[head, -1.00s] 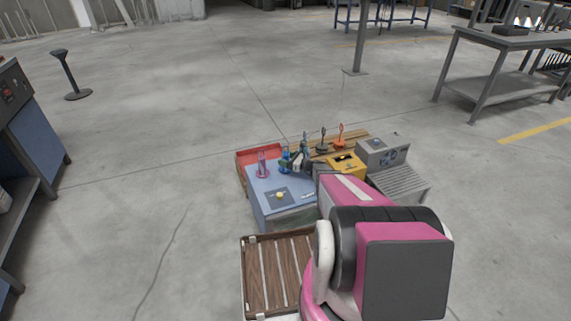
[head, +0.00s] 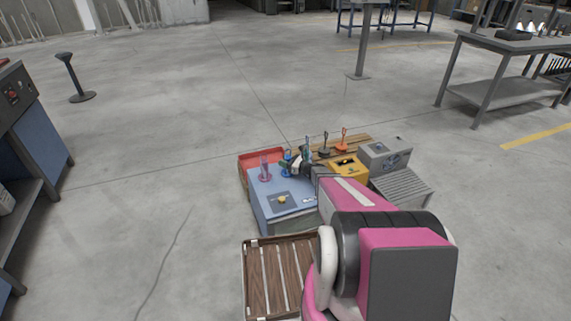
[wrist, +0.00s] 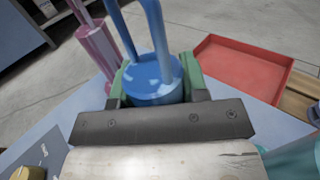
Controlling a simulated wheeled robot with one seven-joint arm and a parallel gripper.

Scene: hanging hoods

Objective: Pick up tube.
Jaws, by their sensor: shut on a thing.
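A blue tube-like piece (wrist: 152,90) with two upright prongs stands between the green fingers of my gripper (wrist: 155,80) in the wrist view. The fingers are shut on its round lower part. Its top runs out of that view. In the head view the blue piece (head: 287,162) is small and partly hidden by my gripper (head: 299,165). A pink tube-like piece (wrist: 95,48) stands just left of the gripper in the wrist view. It also shows upright on the blue-grey surface in the head view (head: 265,169).
The blue-grey surface (head: 266,214) holds a small pad with a yellow knob (head: 282,199). A red tray (wrist: 245,68) lies behind it. A yellow box (head: 348,169), an orange-handled piece (head: 343,141) and a grey machine (head: 383,158) stand to the right. A slatted wooden tray (head: 275,278) is in front.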

